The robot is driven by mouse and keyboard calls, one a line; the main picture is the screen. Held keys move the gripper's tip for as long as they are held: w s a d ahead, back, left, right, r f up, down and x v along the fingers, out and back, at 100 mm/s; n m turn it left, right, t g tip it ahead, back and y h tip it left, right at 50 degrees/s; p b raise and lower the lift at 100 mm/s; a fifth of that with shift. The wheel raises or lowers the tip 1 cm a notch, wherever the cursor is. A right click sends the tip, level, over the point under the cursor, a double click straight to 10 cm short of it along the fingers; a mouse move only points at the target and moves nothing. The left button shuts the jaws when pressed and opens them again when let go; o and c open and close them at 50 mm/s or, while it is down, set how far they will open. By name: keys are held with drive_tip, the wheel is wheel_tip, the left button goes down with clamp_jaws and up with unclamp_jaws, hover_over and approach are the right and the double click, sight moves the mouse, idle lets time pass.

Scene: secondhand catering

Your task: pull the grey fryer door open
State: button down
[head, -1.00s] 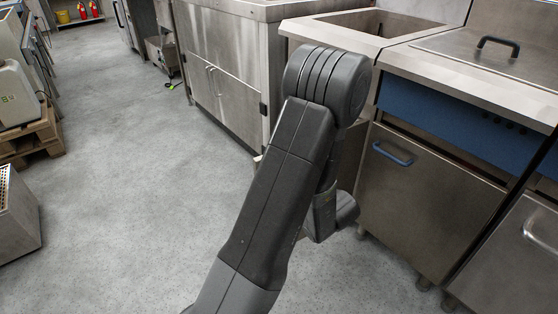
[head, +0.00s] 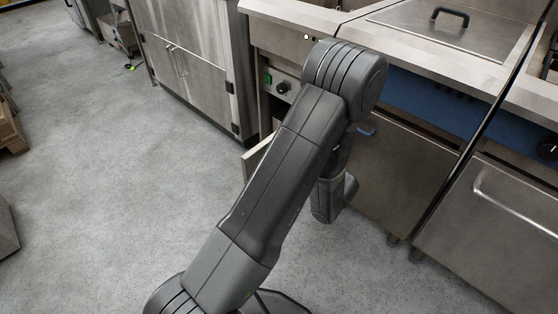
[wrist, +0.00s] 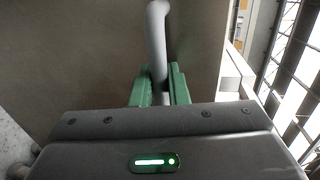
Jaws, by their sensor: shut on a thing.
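The grey fryer door (head: 257,156) shows in the head view as a pale strip left of my arm. It stands out at an angle from the fryer front, partly open; most of it is hidden by my arm. In the wrist view its plain face (wrist: 80,50) fills the left and middle. The light grey bar handle (wrist: 157,40) runs down between the green finger pads. My gripper (wrist: 160,88) is shut on this handle. In the head view my arm hides the gripper and handle.
The fryer's control panel with a dark knob (head: 283,87) is above the door. A steel unit with a blue panel (head: 425,97) and a blue-handled door stands to the right. A steel cabinet (head: 190,65) stands to the left. The floor (head: 110,200) at left is clear.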

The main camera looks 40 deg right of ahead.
drive_tip(key=c, duration=1.8)
unclamp_jaws()
drive_tip(key=shift+d, duration=0.1)
drive_tip(key=p+v, duration=0.3)
drive_tip(key=v, duration=1)
drive_tip(key=shift+s+d+r, duration=0.1)
drive_tip(key=shift+s, duration=0.25)
drive_tip(key=shift+w, duration=0.1)
drive_tip(key=b+x, duration=0.3)
drive_tip(key=x, duration=1)
drive_tip(key=shift+w, duration=0.3)
drive_tip(key=shift+a, duration=0.25)
